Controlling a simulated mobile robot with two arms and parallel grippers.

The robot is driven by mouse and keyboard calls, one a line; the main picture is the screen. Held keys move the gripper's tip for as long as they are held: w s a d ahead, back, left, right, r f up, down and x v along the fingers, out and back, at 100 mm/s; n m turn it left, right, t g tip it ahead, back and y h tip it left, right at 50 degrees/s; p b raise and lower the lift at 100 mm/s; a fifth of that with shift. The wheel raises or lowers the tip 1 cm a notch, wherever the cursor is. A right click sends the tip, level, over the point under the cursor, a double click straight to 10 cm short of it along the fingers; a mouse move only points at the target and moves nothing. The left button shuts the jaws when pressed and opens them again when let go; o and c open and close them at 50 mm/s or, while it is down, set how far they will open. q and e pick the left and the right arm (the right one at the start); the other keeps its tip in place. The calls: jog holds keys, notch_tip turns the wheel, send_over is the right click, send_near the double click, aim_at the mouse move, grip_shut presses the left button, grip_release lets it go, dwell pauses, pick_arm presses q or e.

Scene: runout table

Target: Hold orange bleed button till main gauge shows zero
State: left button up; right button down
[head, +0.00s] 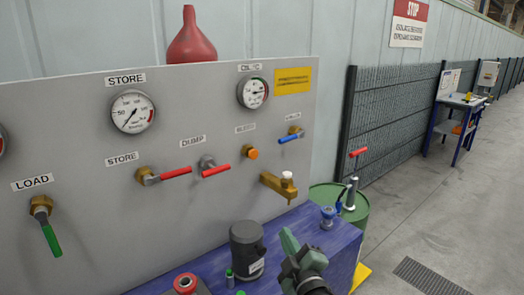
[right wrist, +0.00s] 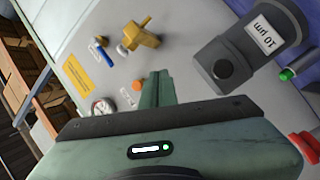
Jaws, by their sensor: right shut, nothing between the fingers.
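The orange bleed button (head: 252,154) sits on the grey panel under a small label, with nothing touching it. It also shows in the right wrist view (right wrist: 137,85), just left of the fingertips in the picture. A round gauge (head: 253,92) is above it; its needle points roughly right, off the lower left, and its label is hard to read. The STORE gauge (head: 132,111) has its needle toward the lower left. No label clearly reads "main". My right gripper (head: 289,242) is shut and empty, low in front of the panel, apart from the button. My left gripper is out of view.
Red-handled valves (head: 175,173), a blue-handled valve (head: 292,137) and a brass tap (head: 275,188) stick out around the button. A dark grey cylinder (head: 247,247) stands on the blue table (head: 205,268). A green drum (head: 360,210) is at right.

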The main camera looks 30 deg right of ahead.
jog(key=w+a+r+n+t+y, duration=0.15)
jog(key=a+r+n+y, duration=0.25)
jog(key=r+n+y, duration=0.7)
jog(key=w+a+r+n+y, duration=0.3)
jog(key=r+n+y, duration=0.3)
jog(key=n, duration=0.9)
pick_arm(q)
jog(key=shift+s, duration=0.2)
pick_arm(e)
jog(key=w+d+n+g+h, duration=0.1)
jog(key=d+n+g+h, duration=0.2)
jog(key=d+h, duration=0.6)
jog(key=d+g, duration=0.1)
jog(key=d, duration=0.3)
jog(key=shift+w+d+r+n+h, duration=0.15)
jog(key=shift+d+r+n+h, duration=0.15)
jog(key=shift+n, duration=0.1)
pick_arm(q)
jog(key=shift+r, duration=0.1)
